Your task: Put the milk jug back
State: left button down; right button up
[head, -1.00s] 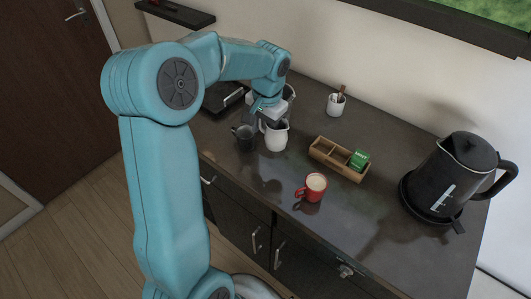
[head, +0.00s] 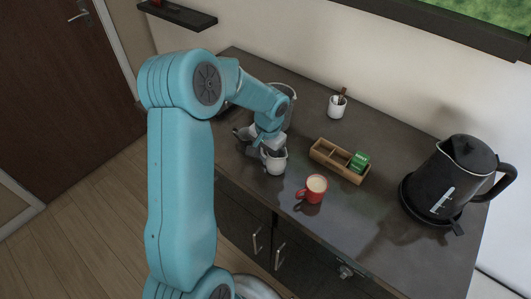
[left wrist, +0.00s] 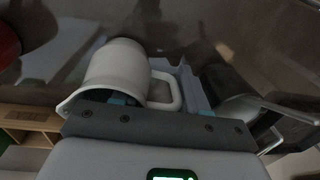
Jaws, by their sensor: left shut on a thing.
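The white milk jug (head: 274,162) is near the front edge of the dark counter (head: 395,140) in the head view, left of the red mug. My left gripper (head: 268,143) comes down over it from behind and is shut on it. In the left wrist view the jug (left wrist: 112,72) lies sideways in the picture, with its handle on the right between the gripper's parts. The fingertips are partly hidden by the jug. I cannot tell whether its base touches the counter. My right gripper is not in view.
A red mug (head: 312,189) with a pale drink stands right of the jug. A wooden box (head: 338,160) holds a green packet (head: 359,161). A dark mug (head: 242,133) is close on the left. A black kettle (head: 452,175) and a white cup (head: 337,106) stand farther off.

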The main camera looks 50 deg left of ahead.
pick_arm(q)
jog(key=c, duration=0.6)
grip_release()
jog(key=shift+f, duration=0.15)
jog(key=r, duration=0.8)
jog(key=d+r, duration=0.1)
jog(key=r, duration=0.3)
jog(key=shift+w+r, duration=0.1)
jog(key=shift+r, duration=0.15)
jog(key=shift+a+f, duration=0.1)
